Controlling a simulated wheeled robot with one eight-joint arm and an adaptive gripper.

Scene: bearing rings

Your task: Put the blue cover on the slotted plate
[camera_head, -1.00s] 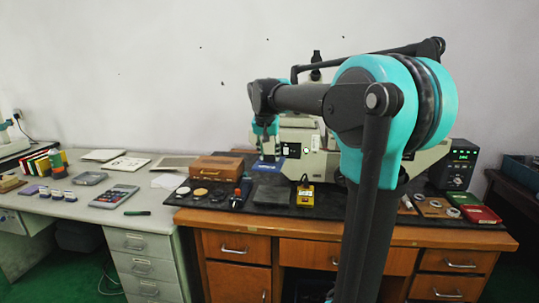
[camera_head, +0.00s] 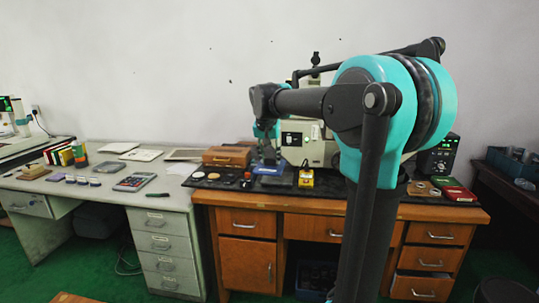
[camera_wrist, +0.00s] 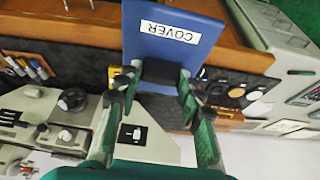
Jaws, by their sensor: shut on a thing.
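The blue cover (camera_wrist: 178,30), a flat panel with a white label reading COVER, shows large in the wrist view. My gripper (camera_wrist: 160,76) is shut on a dark block at the cover's near edge, and the cover extends away from the fingers. In the head view the cover (camera_head: 268,170) is a small blue patch below my gripper (camera_head: 267,158), over the black top of the wooden desk. A flat dark grey plate (camera_head: 284,180) lies close by, and a brown board with rings (camera_head: 423,188) lies at the right. I cannot make out slots on either.
A yellow box (camera_head: 306,179), a brown wooden case (camera_head: 227,156) and a beige machine (camera_head: 310,145) crowd the wooden desk. Several round discs (camera_head: 213,176) lie left. A black device with a green display (camera_head: 439,155) stands right. The grey desk (camera_head: 110,200) adjoins at the left.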

